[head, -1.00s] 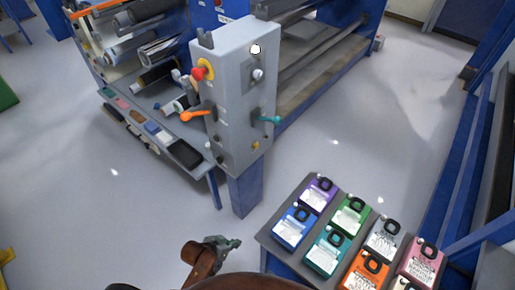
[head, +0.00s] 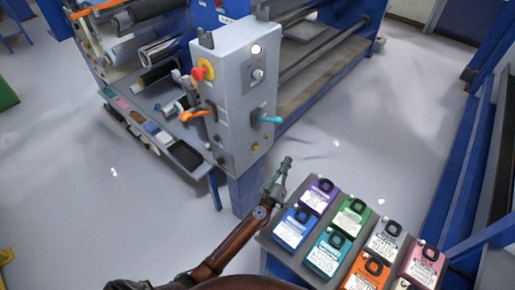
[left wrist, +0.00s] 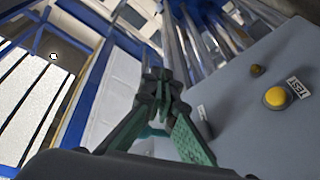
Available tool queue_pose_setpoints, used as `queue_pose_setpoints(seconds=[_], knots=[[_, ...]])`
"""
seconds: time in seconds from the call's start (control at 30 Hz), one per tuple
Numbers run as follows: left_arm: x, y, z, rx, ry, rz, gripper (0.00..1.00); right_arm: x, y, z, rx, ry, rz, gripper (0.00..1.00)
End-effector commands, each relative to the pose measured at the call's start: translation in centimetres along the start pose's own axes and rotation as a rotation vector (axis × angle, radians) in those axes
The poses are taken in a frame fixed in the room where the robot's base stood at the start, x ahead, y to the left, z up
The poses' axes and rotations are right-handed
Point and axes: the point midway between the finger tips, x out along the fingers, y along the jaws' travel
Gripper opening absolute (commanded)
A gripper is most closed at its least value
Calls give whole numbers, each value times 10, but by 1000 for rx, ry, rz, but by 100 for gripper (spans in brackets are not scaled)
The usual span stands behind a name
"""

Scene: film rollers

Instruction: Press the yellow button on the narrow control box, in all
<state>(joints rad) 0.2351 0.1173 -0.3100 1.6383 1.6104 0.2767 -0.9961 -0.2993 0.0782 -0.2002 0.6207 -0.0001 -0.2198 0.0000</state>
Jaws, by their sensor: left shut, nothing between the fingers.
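The narrow control box (head: 237,75) is a tall grey box on a blue post. Its yellow button (head: 256,146) sits low on the right face. In the left wrist view the yellow button (left wrist: 275,97) is large at the right, next to a "TEST" label, on the grey panel (left wrist: 255,140). My left gripper (head: 287,162) is shut and empty, to the right of and slightly below the button, apart from it. In the left wrist view its closed fingertips (left wrist: 158,78) are left of the button. My right gripper is not in view.
A tray (head: 268,238) of several colored, labelled packs lies below my left gripper. Open floor (head: 345,130) is right of the box.

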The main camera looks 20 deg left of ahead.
Motion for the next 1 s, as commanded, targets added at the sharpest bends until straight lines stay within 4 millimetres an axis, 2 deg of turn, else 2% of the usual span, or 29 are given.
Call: queue_pose_setpoints(seconds=[0.03, 0.17, 0.3, 0.4, 0.63, 1.0], knots=[[18, -10, 0, -17, 21, -81, 0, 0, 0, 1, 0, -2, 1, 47], [40, -47, 14, -38, 14, -334, 0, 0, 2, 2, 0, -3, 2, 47], [42, -77, 35, -29, -55, -555, 0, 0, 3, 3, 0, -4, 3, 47], [38, -88, 45, -18, -102, -657, 0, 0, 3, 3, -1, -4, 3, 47], [31, -96, 56, -4, -154, -745, 0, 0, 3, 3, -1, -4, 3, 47], [31, -99, 55, -5, -153, -746, 0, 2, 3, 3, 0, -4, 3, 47]])
